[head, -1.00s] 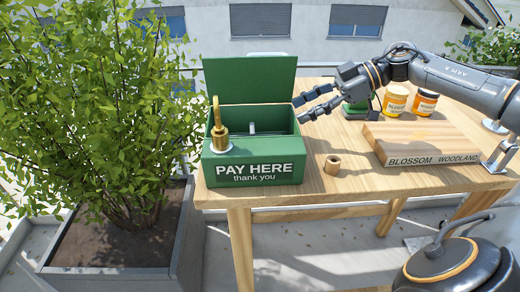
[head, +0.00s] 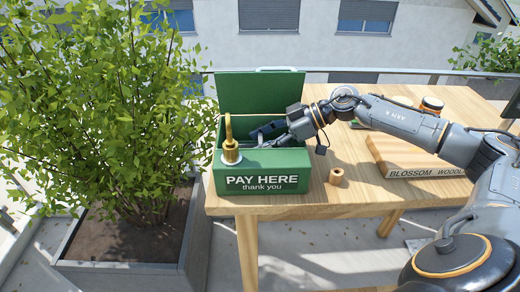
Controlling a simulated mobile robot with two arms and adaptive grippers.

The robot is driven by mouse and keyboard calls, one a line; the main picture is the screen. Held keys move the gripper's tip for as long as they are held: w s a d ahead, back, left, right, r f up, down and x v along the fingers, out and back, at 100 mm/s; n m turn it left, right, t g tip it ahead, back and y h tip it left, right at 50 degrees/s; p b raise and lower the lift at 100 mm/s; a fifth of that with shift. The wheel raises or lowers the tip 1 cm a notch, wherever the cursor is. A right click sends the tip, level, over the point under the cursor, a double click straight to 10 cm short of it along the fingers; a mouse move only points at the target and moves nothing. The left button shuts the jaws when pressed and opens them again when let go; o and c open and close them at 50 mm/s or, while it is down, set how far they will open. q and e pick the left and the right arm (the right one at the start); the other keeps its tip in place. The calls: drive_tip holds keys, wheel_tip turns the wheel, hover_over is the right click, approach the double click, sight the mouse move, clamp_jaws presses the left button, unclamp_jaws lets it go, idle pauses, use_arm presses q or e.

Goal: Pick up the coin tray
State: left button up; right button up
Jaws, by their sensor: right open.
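The green cash box (head: 262,184), marked "PAY HERE thank you", stands on the left part of the wooden table with its lid (head: 258,95) raised at the back. My right gripper (head: 264,136) reaches in from the right over the box's right wall, its open fingers inside the box opening. The coin tray cannot be made out clearly; the gripper and the front wall hide much of the inside. I cannot tell whether the fingers touch anything there. My left gripper is out of view.
A small wooden ring (head: 336,176) lies right of the box. A leafy planter (head: 125,250) stands left.

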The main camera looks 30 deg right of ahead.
drive_tip(key=shift+w+f, duration=0.1)
drive_tip(key=c, duration=0.9)
